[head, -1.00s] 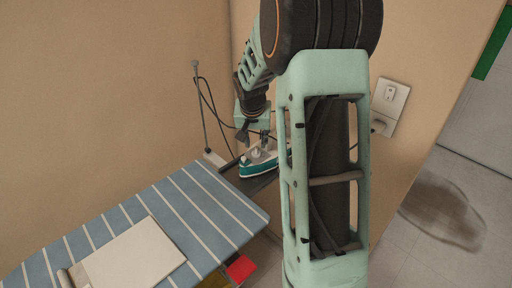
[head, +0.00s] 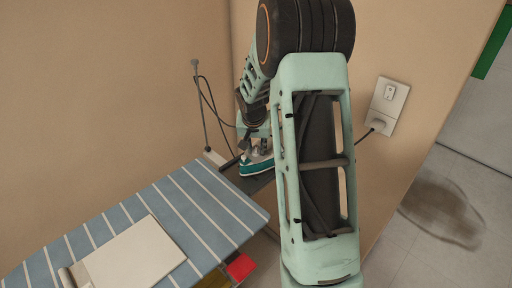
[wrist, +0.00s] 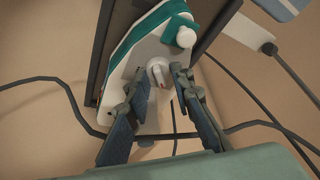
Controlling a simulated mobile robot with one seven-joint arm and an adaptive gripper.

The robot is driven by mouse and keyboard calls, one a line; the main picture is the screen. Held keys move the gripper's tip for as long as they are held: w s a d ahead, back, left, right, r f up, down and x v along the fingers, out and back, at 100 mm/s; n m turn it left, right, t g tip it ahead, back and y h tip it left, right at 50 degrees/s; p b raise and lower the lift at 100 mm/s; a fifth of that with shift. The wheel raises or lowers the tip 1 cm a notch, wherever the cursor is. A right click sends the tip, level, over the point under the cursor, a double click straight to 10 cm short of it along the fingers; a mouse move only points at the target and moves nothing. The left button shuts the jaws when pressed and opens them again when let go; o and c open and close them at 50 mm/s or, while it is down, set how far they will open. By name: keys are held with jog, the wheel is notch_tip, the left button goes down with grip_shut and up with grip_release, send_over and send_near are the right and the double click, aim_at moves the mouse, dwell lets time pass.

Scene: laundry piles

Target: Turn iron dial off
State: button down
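The iron (head: 256,168), white with a teal band, rests on the dark rest plate at the end of the ironing board. In the wrist view the iron (wrist: 133,62) fills the upper middle. Its small pale dial (wrist: 159,72) sticks up from the white body between my fingertips. My gripper (wrist: 160,80) is partly open, with one finger on either side of the dial. Narrow gaps seem to show beside the dial; contact is not clear. In the head view my gripper (head: 255,146) is low over the iron, and my arm hides part of the iron.
The blue striped ironing board (head: 205,205) carries a folded pale cloth (head: 135,256). A thin cord stand (head: 200,105) rises beside the iron. A dark cord runs to the wall outlet (head: 387,104). Walls close in behind the iron. A red item (head: 240,267) sits below the board.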

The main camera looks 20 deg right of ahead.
jog(key=shift+n, duration=0.3)
jog(key=n+y+p, duration=0.1)
jog(key=n, duration=0.1)
jog(key=n+p, duration=0.2)
jog(key=shift+s+d+r+t+y+p, duration=0.1)
jog(key=shift+d+r+t+y+p, duration=0.1)
jog(key=shift+t+y+p, duration=0.15)
jog(key=shift+f+n+y+p, duration=0.15)
jog(key=shift+n+y+p, duration=0.75)
jog(key=shift+n, duration=1)
jog(key=c, duration=2)
grip_release()
jog(key=shift+f+h, duration=0.1)
jog(key=shift+h, duration=0.15)
